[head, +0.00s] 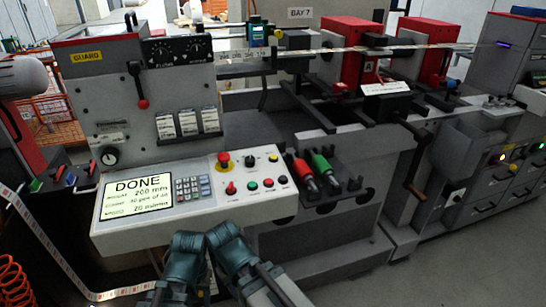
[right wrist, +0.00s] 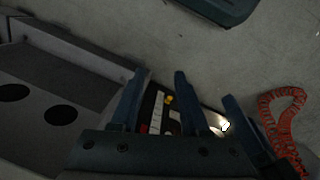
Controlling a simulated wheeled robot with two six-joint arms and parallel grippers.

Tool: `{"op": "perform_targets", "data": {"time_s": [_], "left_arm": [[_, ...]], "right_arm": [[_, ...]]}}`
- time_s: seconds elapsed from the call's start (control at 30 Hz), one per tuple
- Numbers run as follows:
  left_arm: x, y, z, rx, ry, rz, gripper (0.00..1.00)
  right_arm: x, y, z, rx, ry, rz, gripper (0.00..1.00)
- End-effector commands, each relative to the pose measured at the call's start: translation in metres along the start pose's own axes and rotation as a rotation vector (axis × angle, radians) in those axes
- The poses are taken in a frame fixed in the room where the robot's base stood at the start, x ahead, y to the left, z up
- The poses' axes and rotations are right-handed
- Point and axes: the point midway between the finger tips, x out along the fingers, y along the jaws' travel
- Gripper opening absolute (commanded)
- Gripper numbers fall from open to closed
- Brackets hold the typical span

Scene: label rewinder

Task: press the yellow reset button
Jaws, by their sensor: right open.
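The control panel (head: 150,222) slopes across the machine's front in the head view, with a screen reading DONE. A red mushroom button on a yellow base (head: 223,159) is at its upper middle. Black, red and green controls sit around it. My left gripper (head: 186,254) and right gripper (head: 230,247) are close together, just below the panel's lower edge. In the right wrist view, the right gripper's (right wrist: 158,100) fingers are apart and nothing shows held. The left gripper's jaws cannot be made out.
Red- and green-handled tools (head: 311,168) hang right of the panel. A crank handle (head: 413,190) sticks out farther right. A striped label web (head: 45,240) loops at left, near an orange coiled hose (head: 14,283). Floor is clear at lower right.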

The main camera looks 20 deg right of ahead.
Motion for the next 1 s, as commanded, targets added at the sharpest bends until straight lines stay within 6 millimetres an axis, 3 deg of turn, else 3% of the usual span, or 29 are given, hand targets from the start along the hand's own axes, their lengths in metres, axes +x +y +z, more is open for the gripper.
{"op": "perform_targets", "data": {"time_s": [0.03, 0.23, 1.0], "left_arm": [[0.0, 0.0, 0.0, 0.0, 0.0, 0.0, 0.5], [0.0, 0.0, 0.0, 0.0, 0.0, 0.0, 0.5], [0.0, 0.0, 0.0, 0.0, 0.0, 0.0, 0.5]], "right_arm": [[0.0, 0.0, 0.0, 0.0, 0.0, 0.0, 0.34], [0.0, 0.0, 0.0, 0.0, 0.0, 0.0, 0.0], [0.0, 0.0, 0.0, 0.0, 0.0, 0.0, 0.0]]}}
